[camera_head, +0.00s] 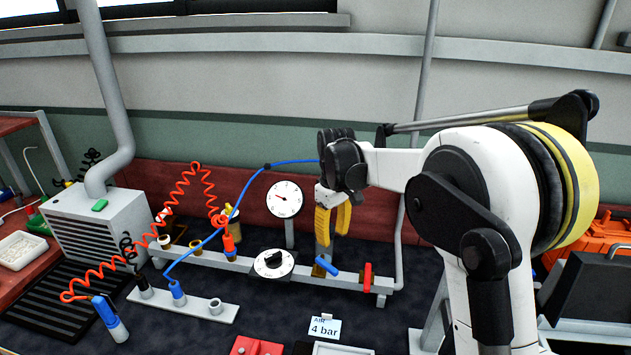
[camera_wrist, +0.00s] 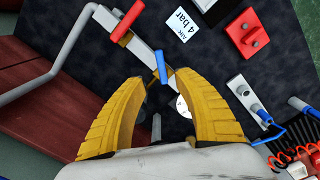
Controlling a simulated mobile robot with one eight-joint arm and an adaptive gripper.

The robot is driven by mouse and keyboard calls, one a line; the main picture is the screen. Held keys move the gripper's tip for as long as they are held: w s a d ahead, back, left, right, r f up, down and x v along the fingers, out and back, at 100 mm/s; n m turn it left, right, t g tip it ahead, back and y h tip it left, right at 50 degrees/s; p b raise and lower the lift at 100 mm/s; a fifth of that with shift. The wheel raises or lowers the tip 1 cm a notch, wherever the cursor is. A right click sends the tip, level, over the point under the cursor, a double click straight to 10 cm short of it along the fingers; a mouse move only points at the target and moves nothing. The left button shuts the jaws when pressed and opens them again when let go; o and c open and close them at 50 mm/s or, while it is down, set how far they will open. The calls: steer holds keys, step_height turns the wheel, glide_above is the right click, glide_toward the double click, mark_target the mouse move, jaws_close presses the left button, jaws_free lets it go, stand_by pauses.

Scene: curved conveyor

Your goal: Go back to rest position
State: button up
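My gripper (camera_head: 333,222) has two yellow fingers that point down over the rail in the head view. In the wrist view my gripper (camera_wrist: 160,82) shows a clear gap between its fingertips, with nothing held in it. A blue valve handle (camera_head: 326,266) lies below the fingers, and it appears just beyond the fingertip gap in the wrist view (camera_wrist: 161,66). A red valve handle (camera_head: 367,277) stands to its right on the same rail and also shows in the wrist view (camera_wrist: 127,21). I cannot tell the exact distance from the fingertips to the blue handle.
A round gauge (camera_head: 285,199) and a dial (camera_head: 273,263) stand left of my gripper. A blue hose (camera_head: 238,195) and a coiled red hose (camera_head: 182,187) cross the left side. A "4 bar" card (camera_head: 322,328) and red block (camera_head: 256,346) lie in front. A grey pipe (camera_head: 425,70) rises behind.

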steer(key=s+d+r+m+t, duration=0.2)
steer(key=s+d+r, duration=0.2)
steer(key=s+r, duration=0.35)
steer(key=s+d+m+t, duration=0.2)
steer(key=s+m, duration=0.1)
steer(key=s, duration=0.8)
steer(key=s+d+m+t, duration=0.3)
steer(key=s, duration=0.7)
steer(key=shift+s+d+f, duration=0.3)
steer(key=shift+s+d, duration=0.05)
steer(key=shift+s, duration=0.05)
